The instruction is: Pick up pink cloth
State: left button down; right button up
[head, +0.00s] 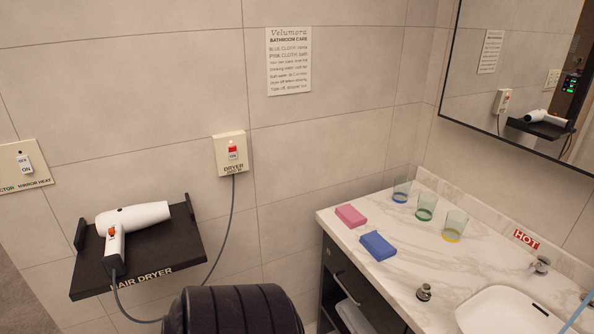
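The pink cloth (350,216) lies folded flat on the white marble counter (405,262), near its back left corner. A blue cloth (378,246), also folded, lies just in front of it to the right, with a small gap between them. Nothing covers the pink cloth. Neither of my grippers shows in the head view.
Three glasses, blue-based (401,191), green-based (426,208) and yellow-based (454,226), stand right of the cloths. A sink (505,312) is at the lower right. A hair dryer (135,218) rests on a black wall shelf (165,262). A mirror (500,75) hangs above the counter.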

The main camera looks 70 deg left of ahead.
aim_at(350, 217)
jog(key=u, duration=1.9)
jog(key=i+l+u, duration=0.15)
jog(key=i+l, duration=0.05)
jog(key=i, duration=0.05)
